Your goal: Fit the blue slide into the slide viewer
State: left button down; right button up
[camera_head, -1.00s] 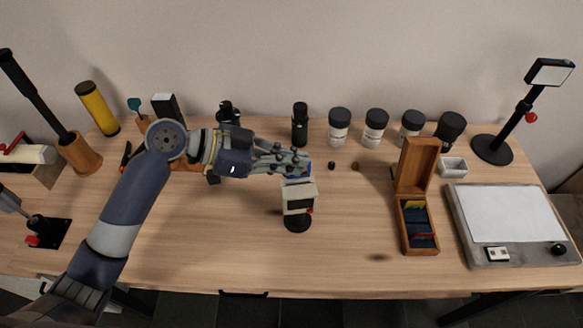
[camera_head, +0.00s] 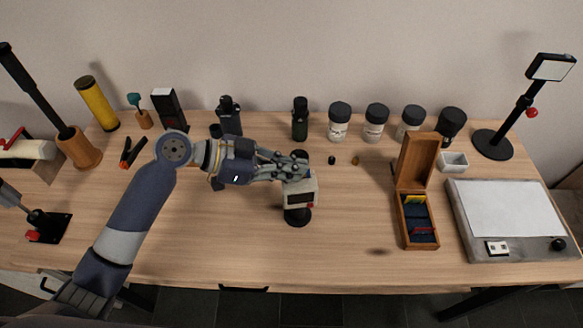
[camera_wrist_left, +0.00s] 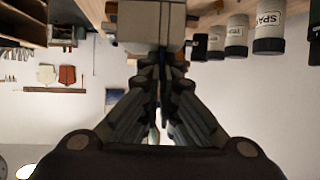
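The slide viewer (camera_head: 301,194) is a small off-white box with a dark screen on a round black foot, at the table's middle. My left gripper (camera_head: 298,172) is at the viewer's top, its fingers close together. In the left wrist view the viewer (camera_wrist_left: 150,22) lies just beyond the fingertips, and a thin dark bluish edge, the blue slide (camera_wrist_left: 163,60), shows between the fingers. The fingers hide most of the slide, and I cannot tell how deep it sits in the viewer. My right gripper is not in view.
A light panel (camera_head: 508,210) lies farther right. Several black-capped jars (camera_head: 340,123) line the back, near a small white dish (camera_head: 453,162). The table front is clear.

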pick_arm(q)
jog(key=c, duration=1.8)
grip_release()
jog(key=shift+s+f, duration=0.1)
jog(key=shift+f, duration=0.25)
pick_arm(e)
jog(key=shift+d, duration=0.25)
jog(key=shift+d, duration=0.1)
pick_arm(q)
jog(key=shift+r+p, duration=0.55)
jog(key=shift+p, duration=0.05)
jog(key=b+v, duration=0.2)
jog(key=v, duration=1)
jog(key=shift+r+b, duration=0.25)
jog(key=shift+b, duration=0.15)
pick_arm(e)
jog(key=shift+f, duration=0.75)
